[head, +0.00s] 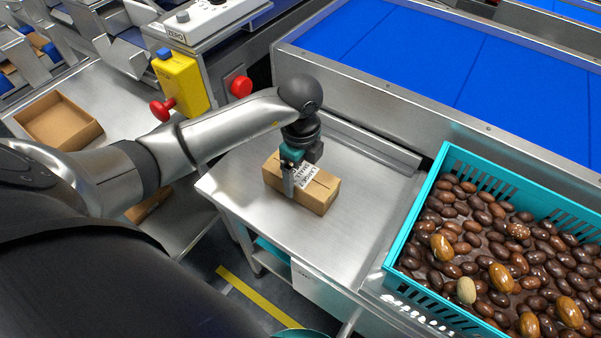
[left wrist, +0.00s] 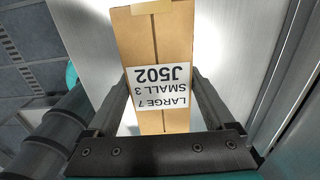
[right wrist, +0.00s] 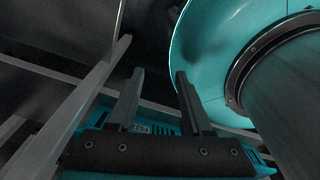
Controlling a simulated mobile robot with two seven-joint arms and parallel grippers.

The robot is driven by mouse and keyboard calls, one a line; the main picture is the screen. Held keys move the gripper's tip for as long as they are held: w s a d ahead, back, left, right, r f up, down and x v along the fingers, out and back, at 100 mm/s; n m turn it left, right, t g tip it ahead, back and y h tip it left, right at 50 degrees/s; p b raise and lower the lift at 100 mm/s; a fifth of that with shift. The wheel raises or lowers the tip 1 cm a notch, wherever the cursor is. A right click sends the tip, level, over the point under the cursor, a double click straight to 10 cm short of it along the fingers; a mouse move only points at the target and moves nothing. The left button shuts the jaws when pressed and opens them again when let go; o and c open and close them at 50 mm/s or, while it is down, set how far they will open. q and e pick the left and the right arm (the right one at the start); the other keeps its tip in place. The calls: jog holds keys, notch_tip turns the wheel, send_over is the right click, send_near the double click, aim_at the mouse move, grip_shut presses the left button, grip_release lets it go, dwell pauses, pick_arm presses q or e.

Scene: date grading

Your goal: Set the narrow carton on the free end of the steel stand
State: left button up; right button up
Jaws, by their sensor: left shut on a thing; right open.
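The narrow carton (head: 318,192) is a closed brown box with a white label on top. It is at the left end of the steel stand (head: 245,205), left of the date crate. My left gripper (head: 288,182) is shut on it across its narrow width. In the left wrist view the carton (left wrist: 160,40) lies between the two fingers (left wrist: 160,100), and its label reads LARGE 7, SMALL 3, J502. Whether its base touches the steel I cannot tell. My right gripper (right wrist: 158,85) is open and empty in the right wrist view, low among metal bars.
A teal crate (head: 413,221) full of dates stands on the right of the stand. Behind is a blue conveyor (head: 400,50) with a steel side wall. A yellow box (head: 182,80) with red buttons and an open brown carton (head: 62,105) are at the left. Bare steel surrounds the carton.

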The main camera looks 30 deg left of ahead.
aim_at(301, 173)
pick_arm(q)
jog(key=shift+f, duration=0.15)
jog(key=o, duration=1.4)
jog(key=shift+r, duration=0.55)
notch_tip(301, 173, up, 11)
jog(key=p, duration=0.3)
jog(key=shift+r, duration=0.15)
pick_arm(e)
jog(key=r, duration=0.2)
jog(key=s+r, duration=0.1)
jog(key=shift+a, duration=0.4)
jog(key=shift+d, duration=0.15)
